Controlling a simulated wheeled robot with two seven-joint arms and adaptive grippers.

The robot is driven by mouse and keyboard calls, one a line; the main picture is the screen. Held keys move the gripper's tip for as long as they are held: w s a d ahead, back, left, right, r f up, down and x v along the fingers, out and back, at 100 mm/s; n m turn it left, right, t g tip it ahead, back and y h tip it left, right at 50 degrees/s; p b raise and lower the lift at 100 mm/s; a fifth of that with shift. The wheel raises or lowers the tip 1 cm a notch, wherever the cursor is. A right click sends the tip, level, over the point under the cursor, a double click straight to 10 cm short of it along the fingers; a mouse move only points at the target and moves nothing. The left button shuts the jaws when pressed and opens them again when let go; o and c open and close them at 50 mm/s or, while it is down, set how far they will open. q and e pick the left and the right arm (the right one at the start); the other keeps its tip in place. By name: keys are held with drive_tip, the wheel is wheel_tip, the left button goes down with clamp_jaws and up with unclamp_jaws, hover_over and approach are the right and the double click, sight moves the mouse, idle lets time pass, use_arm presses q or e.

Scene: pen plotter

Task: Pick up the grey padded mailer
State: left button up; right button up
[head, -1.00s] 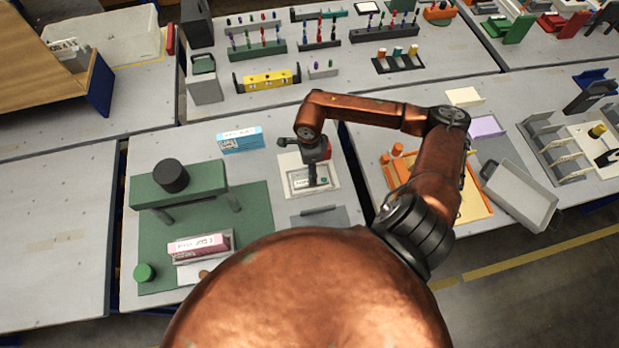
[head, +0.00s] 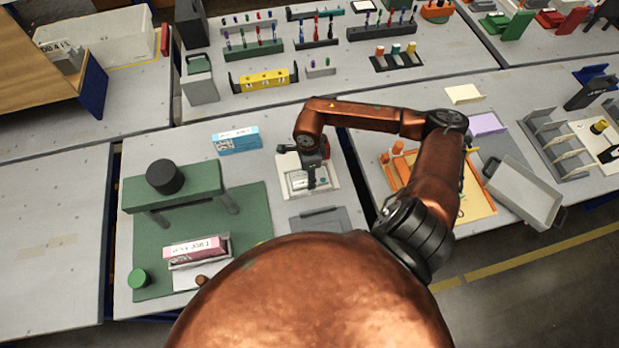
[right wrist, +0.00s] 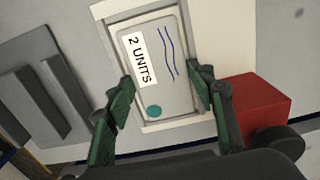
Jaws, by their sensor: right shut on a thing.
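The grey padded mailer (right wrist: 172,88) lies flat inside a pale rectangular frame. It carries a white "2 UNITS" label, blue wavy lines and a teal dot. In the head view the mailer (head: 299,183) is partly covered by my right gripper (head: 311,184), which points down over it. In the right wrist view the green fingers of my right gripper (right wrist: 161,80) sit at the mailer's two long sides, shut on it. Whether the mailer is lifted off the surface cannot be told. My left gripper is not in view.
A red block (right wrist: 258,103) stands close to the right finger in the wrist view. A grey plate (head: 320,220) lies in front of the mailer. A blue-and-white box (head: 237,141) and a green stand (head: 172,187) are to the left. An orange tray (head: 473,197) is to the right.

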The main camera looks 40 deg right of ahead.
drive_tip(key=shift+c, duration=0.7)
drive_tip(key=shift+r+p, duration=1.45)
drive_tip(key=shift+r, duration=1.55)
